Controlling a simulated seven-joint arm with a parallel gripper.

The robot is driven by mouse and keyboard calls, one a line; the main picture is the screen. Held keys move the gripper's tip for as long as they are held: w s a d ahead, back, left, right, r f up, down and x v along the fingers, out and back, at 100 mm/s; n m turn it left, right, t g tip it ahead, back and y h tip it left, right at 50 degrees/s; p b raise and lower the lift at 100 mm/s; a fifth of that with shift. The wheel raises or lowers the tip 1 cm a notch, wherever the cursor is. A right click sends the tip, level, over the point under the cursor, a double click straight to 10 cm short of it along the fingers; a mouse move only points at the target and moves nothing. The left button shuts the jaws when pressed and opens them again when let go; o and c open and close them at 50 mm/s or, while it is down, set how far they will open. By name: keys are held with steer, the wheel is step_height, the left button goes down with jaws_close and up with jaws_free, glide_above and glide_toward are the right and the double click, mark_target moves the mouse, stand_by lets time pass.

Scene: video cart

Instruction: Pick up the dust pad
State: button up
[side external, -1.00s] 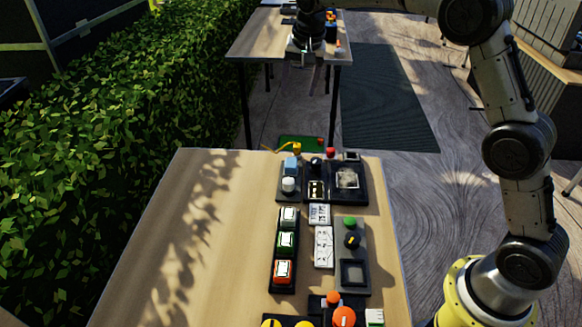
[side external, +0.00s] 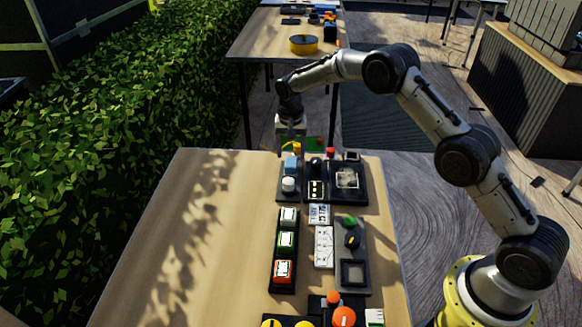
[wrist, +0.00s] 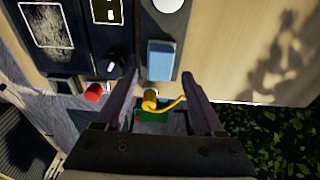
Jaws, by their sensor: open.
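No item is clearly marked as the dust pad, so I cannot tell which one it is. A light blue block (side external: 290,164) stands at the far end of the table, and it also shows in the wrist view (wrist: 160,62). A pale speckled square (side external: 347,178) lies in a black frame to its right; it shows at the upper left of the wrist view (wrist: 45,26). My gripper (side external: 291,149) is open and empty above the table's far edge. In the wrist view its fingertips (wrist: 159,78) appear either side of the blue block's near end, apart from it.
A yellow part with a curled cable (wrist: 149,101) and a red knob (wrist: 95,92) sit near the far edge. A white round knob (side external: 288,185) stands close to the blue block. Several modules line the table's right half; its left half (side external: 190,240) is clear.

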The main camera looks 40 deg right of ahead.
mark_target(291, 162)
steer(key=shift+w+d+f, duration=0.15)
steer(key=shift+f, duration=1.25)
steer(key=shift+w+d+f, duration=0.1)
steer(key=shift+w+f, duration=0.05)
steer(key=shift+f, duration=1.2)
jaws_close()
